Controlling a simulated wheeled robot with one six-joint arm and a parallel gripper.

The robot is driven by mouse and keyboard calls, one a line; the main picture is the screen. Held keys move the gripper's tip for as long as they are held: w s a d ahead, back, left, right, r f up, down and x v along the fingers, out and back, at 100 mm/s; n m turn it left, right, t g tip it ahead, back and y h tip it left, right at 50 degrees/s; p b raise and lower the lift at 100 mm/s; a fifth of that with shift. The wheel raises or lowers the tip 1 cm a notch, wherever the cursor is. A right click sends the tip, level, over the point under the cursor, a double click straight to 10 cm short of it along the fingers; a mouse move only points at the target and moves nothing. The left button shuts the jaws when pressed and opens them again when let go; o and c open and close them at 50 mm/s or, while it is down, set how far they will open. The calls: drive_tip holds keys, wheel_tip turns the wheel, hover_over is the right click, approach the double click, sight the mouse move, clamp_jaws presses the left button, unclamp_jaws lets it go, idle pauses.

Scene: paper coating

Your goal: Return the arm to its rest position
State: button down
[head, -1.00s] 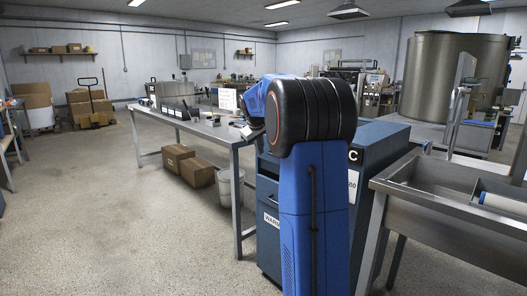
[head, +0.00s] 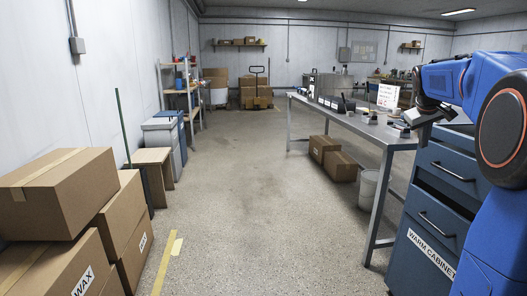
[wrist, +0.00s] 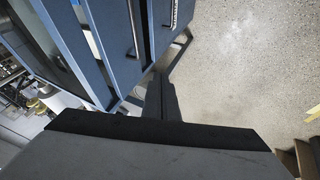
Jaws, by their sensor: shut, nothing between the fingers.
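My blue arm (head: 480,95) stands at the right edge of the head view, bent, with its forearm reaching left. My gripper (wrist: 161,88) shows in the wrist view as a dark, narrow pair of fingers, shut together and empty. Its grey body fills the bottom of that view. In the head view the dark wrist end hangs in front of the table's near end and above the blue warm cabinet (head: 432,215). The fingertips are hard to make out there. In the wrist view, the cabinet's drawers (wrist: 120,30) and bare floor lie beyond the fingers.
A metal table (head: 350,122) with small items stands left of the cabinet, boxes (head: 330,155) and a bin (head: 368,188) under it. Stacked cartons (head: 65,195), a small wooden table (head: 152,160) and bins (head: 165,138) line the left wall. The floor between (head: 255,190) is clear.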

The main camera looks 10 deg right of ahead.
drive_tip(key=s+a+f+y, duration=0.1)
drive_tip(key=s+a+f, duration=0.2)
drive_tip(key=s+a, duration=0.7)
drive_tip(key=s+a+f+y, duration=0.1)
drive_tip(key=s+a+f, duration=0.45)
drive_tip(key=a, duration=0.75)
drive_tip(key=s+a+f+y, duration=0.1)
drive_tip(key=s+a+f, duration=0.5)
drive_tip(key=s, duration=0.5)
drive_tip(key=s+a+f+y, duration=0.1)
drive_tip(key=s+a+f, duration=0.5)
drive_tip(key=s, duration=0.5)
wheel_tip(320, 180, down, 2)
drive_tip(key=shift+n+y, duration=0.3)
drive_tip(key=shift+y, duration=0.1)
drive_tip(key=shift+s, duration=0.1)
